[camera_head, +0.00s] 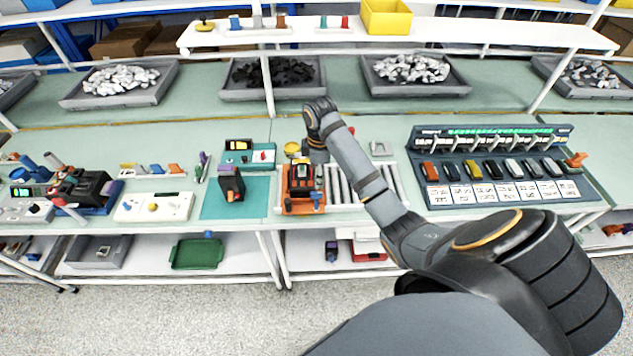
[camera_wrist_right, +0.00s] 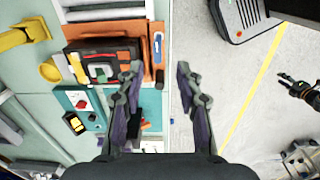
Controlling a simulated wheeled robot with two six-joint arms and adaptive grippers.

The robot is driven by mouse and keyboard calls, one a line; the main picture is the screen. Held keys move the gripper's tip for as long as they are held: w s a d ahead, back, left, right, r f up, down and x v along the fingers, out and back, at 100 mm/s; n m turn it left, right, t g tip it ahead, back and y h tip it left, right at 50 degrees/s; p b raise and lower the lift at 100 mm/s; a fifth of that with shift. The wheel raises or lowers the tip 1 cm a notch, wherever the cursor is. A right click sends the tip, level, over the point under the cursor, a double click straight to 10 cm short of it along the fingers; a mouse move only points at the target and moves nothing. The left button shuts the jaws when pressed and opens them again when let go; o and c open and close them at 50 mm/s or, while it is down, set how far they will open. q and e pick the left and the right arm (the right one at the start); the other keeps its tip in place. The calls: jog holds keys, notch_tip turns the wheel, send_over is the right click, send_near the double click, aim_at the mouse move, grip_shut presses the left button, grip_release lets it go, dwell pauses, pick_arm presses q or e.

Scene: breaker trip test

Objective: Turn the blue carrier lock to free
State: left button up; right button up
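An orange carrier (camera_head: 303,206) stands on the bench's front edge, with a black breaker unit (camera_head: 301,178) in it. A small blue piece on the carrier's front (camera_head: 317,196), perhaps the lock, also shows as a blue strip in the right wrist view (camera_wrist_right: 158,42). Its setting is too small to read. My right gripper (camera_wrist_right: 160,69) is open and empty in the wrist view, its fingertips apart from the carrier and beside its edge. In the head view my right wrist hides part of the area behind the unit. A small dark claw (camera_wrist_right: 290,82), likely my left gripper, shows over the floor.
White rollers (camera_head: 345,184) lie right of the carrier. A teal mat (camera_head: 212,206) with a dark block (camera_head: 231,183) lies to its left. A teal panel (camera_head: 262,157) stands behind that mat. A breaker rack (camera_head: 500,144) stands at the right. Open floor lies in front.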

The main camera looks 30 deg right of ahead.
aim_at(320, 192)
jog(key=b, duration=0.2)
jog(key=shift+d+f+n+b, duration=0.2)
jog(key=shift+f+n+b, duration=0.1)
jog(key=shift+f, duration=0.05)
jog(key=f+b, duration=0.6)
jog(key=shift+w+d+f, duration=0.1)
jog(key=shift+w+f, duration=0.2)
jog(key=shift+f, duration=0.25)
jog(key=shift+s+f, duration=0.1)
jog(key=shift+f, duration=0.35)
pick_arm(q)
notch_tip(320, 192, down, 8)
jog(key=s, duration=0.1)
jog(key=shift+s+f, duration=0.1)
jog(key=shift+s, duration=0.1)
pick_arm(e)
grip_shut()
